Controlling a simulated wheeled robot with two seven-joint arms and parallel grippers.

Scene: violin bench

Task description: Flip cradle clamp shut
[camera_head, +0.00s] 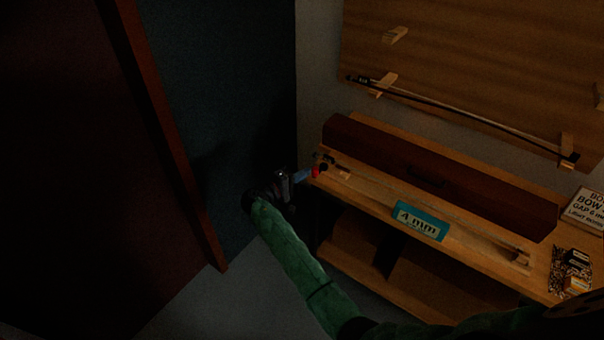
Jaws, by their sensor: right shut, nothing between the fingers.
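The cradle (341,172) is a small pale wooden block at the left end of the bench, with small dark parts behind it. A small red piece (316,172) shows at the bench's left edge, beside the cradle; I take it for part of the clamp, but it is too small and dark to tell its position. My right gripper (305,175) is shut and empty, at or very near the red piece. I cannot tell whether they touch. A second pale block (522,259) stands near the bench's right end. My left gripper is not in view.
The wooden bench (480,258) carries a long dark red-brown case (440,182) and a teal "4 mm" sign (420,220). A bow (460,120) hangs on the wall panel. Small boxes (577,270) and a white sign (585,208) crowd the right end. Open floor lies left.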

